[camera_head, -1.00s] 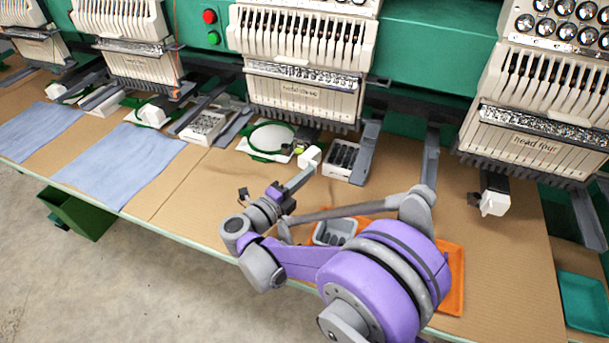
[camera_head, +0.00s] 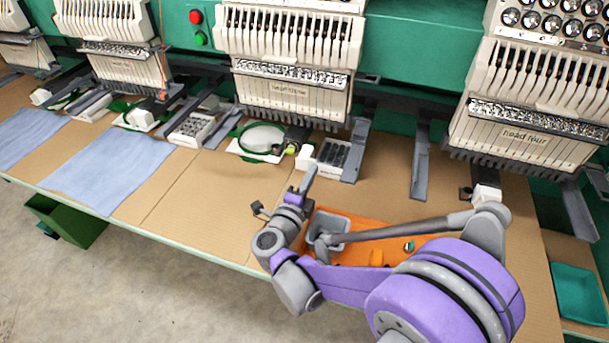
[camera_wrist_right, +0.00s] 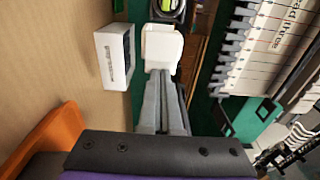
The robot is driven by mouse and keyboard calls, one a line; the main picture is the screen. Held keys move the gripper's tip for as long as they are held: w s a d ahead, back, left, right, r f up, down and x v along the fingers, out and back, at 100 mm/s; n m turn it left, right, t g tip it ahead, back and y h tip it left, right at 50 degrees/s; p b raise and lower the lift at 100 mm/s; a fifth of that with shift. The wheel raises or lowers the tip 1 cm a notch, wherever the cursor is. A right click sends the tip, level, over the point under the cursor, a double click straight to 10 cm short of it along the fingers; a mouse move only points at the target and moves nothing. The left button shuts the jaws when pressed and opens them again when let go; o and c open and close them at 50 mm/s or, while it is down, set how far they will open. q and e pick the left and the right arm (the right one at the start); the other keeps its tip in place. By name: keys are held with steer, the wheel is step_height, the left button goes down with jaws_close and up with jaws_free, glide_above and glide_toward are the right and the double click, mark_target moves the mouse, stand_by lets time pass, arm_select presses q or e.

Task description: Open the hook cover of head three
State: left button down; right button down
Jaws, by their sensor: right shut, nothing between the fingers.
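The hook cover of head three (camera_head: 304,157) is a small white piece at the front of the black hook housing (camera_head: 297,134), below the panel of head three (camera_head: 291,92). A yellow-green part shows beside the cover. In the right wrist view the white cover (camera_wrist_right: 162,47) lies straight ahead of my fingertips. My right gripper (camera_head: 310,170) is shut and empty, its tips at the near edge of the cover. The grey fingers (camera_wrist_right: 160,74) seem to meet that edge; whether they touch is unclear. The cover's exact angle is hard to tell. My left gripper is out of view.
A white box with dark compartments (camera_head: 330,160) stands just right of the cover. A round green hoop (camera_head: 262,139) lies left of it. An orange tray (camera_head: 375,227) with a grey bin (camera_head: 328,225) sits under my right arm. Head four (camera_head: 525,135) hangs farther right.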

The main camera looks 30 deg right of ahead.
steer(key=shift+s+d, duration=0.2)
steer(key=shift+d, duration=0.55)
stand_by(0.3)
